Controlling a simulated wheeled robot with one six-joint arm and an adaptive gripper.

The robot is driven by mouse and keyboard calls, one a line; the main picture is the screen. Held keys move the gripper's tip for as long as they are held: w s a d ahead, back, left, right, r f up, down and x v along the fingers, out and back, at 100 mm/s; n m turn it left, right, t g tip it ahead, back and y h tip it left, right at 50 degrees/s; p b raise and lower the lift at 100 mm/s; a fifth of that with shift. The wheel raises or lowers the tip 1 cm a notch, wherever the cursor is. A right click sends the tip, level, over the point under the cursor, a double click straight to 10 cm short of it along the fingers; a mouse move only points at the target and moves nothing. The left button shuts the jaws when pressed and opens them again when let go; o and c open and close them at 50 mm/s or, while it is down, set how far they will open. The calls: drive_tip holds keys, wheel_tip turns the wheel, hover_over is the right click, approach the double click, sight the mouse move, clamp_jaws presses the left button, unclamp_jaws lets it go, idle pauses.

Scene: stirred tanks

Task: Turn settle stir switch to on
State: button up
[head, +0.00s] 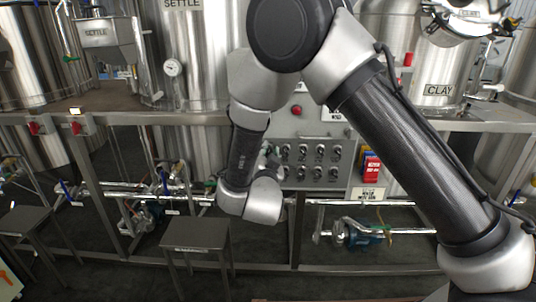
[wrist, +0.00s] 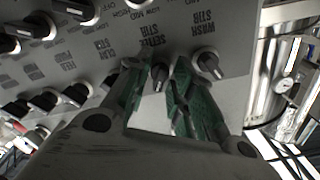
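The settle stir switch (wrist: 160,76) is a small dark knob with a pale pointer, below the upside-down "SETTLE STIR" label in the wrist view. My gripper (wrist: 158,72) has green finger pads, one on each side of this knob. The fingers are apart, and narrow gaps seem to show between the pads and the knob; contact is hard to judge. In the head view the grey control panel (head: 314,128) stands behind my arm, which hides its left part and most of my gripper.
The wash stir knob (wrist: 209,66) sits close to the right finger. Several other knobs (wrist: 47,100) fill the panel to the left. A red button (head: 297,111) is on the panel's upper part. A metal stool (head: 196,238) stands in front, with pipes and a blue pump (head: 362,236) low behind.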

idle(0.3)
drive_tip(key=s, duration=1.2)
drive_tip(key=shift+a, duration=0.2)
